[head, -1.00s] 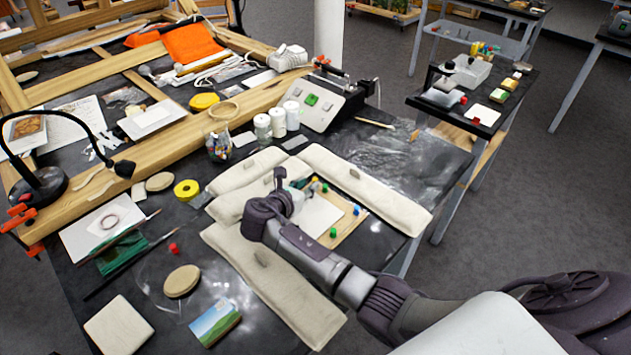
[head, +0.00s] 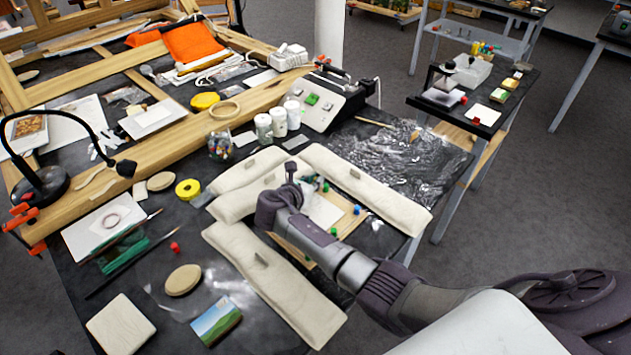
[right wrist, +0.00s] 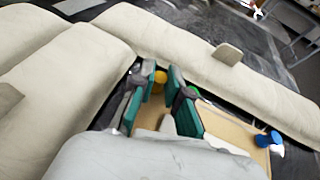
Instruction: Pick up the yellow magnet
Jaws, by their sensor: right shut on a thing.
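The yellow magnet (right wrist: 159,80) shows in the right wrist view between the teal-padded fingers of my right gripper (right wrist: 161,74). The fingers are closed on it, at the far corner of a wooden board (right wrist: 233,137). In the head view my right gripper (head: 294,178) is over the board's far left part, between the pale padded sandbags, and hides the yellow magnet or most of it. A blue magnet (right wrist: 268,138) stands on the board to the right of the fingers. A green magnet (head: 333,231) also shows on the board's right side. My left gripper is out of view.
Long pale sandbags (head: 365,188) lie close around the board, with another at the front left (head: 270,280). Crumpled clear film (head: 400,150) covers the table's right part.

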